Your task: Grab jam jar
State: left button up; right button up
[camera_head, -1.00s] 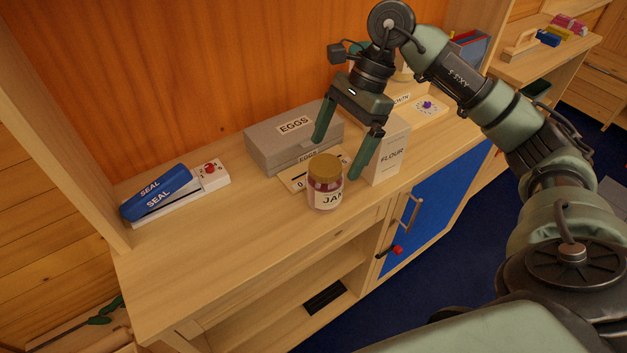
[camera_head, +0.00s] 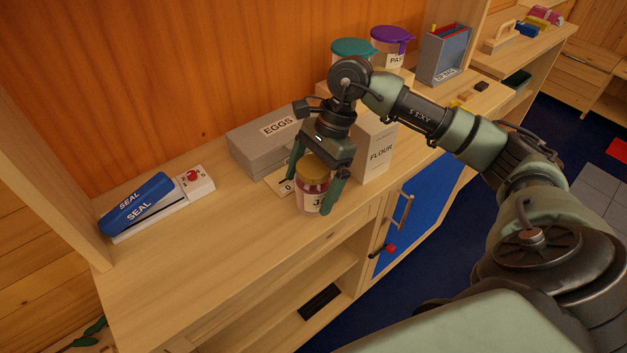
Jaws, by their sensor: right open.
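The jam jar (camera_head: 311,188) stands upright on the wooden counter near its front edge. It has a gold lid, red contents and a white label partly hidden by a finger. My right gripper (camera_head: 310,188) is open and lowered over the jar, with one finger at its left rear side and the other at its right front side. I cannot tell whether the fingers touch the glass.
The grey EGGS box (camera_head: 270,143) is behind the jar, and the white FLOUR box (camera_head: 376,152) stands close on the right. A blue SEAL device (camera_head: 137,203) lies at the left. Lidded jars (camera_head: 391,47) stand at the back. The counter's front left is clear.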

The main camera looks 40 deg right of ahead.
jog(key=shift+a+f, duration=0.15)
jog(key=shift+f, duration=0.2)
grip_shut()
jog(key=shift+r, duration=0.1)
